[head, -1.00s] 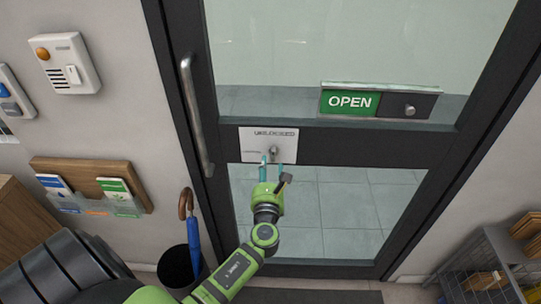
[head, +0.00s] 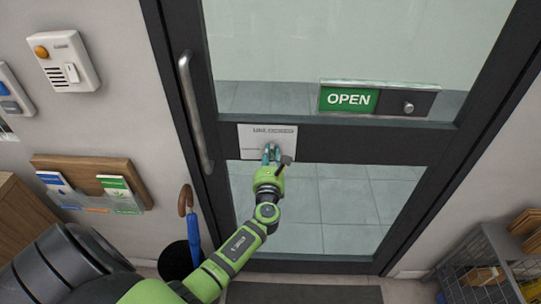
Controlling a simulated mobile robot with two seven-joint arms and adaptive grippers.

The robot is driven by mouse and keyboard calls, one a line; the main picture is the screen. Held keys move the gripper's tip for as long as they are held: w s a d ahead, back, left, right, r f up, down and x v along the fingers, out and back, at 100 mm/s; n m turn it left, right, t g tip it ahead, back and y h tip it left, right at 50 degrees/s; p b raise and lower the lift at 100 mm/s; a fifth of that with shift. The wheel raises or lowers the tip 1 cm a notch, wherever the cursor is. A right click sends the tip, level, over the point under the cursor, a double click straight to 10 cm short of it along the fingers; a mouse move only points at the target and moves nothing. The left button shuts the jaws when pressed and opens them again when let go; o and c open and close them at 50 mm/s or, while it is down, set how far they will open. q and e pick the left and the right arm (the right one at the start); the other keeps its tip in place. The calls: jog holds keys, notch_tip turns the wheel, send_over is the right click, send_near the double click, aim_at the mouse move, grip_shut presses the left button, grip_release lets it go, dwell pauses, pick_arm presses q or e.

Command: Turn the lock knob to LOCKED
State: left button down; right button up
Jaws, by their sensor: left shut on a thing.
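The lock plate (head: 254,140) is a white panel on the dark middle rail of the glass door, with "UNLOCKED" lettering along its top and smaller text at its left. The lock knob sits on this plate and is now hidden behind my left gripper's fingers. My left gripper (head: 271,152) is at the plate, its teal fingertips shut on the knob. The green hand and arm reach up from below. My right gripper is not in view.
A long vertical door handle (head: 196,115) stands left of the plate. A green OPEN sign (head: 348,99) with a sliding cover is to the right. An umbrella (head: 191,225) stands in a dark bin at lower left. A wire rack (head: 490,262) is at lower right.

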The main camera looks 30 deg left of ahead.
pick_arm(q)
jog(key=n+b, duration=0.2)
jog(key=n, duration=0.1)
jog(key=shift+f+b, duration=0.25)
jog(key=shift+b, duration=0.05)
jog(key=n+b, duration=0.3)
jog(key=n, duration=0.2)
jog(key=shift+w+d+f+n+b, duration=0.1)
jog(key=shift+n+b, duration=0.2)
jog(key=shift+n, duration=0.1)
jog(key=n+b, duration=0.3)
jog(key=n, duration=0.2)
jog(key=shift+d, duration=0.15)
jog(key=shift+w+r+n+b, duration=0.15)
jog(key=shift+n+b, duration=0.8)
jog(key=shift+n, duration=1.15)
jog(key=shift+r, duration=0.1)
jog(key=c, duration=1.1)
grip_release()
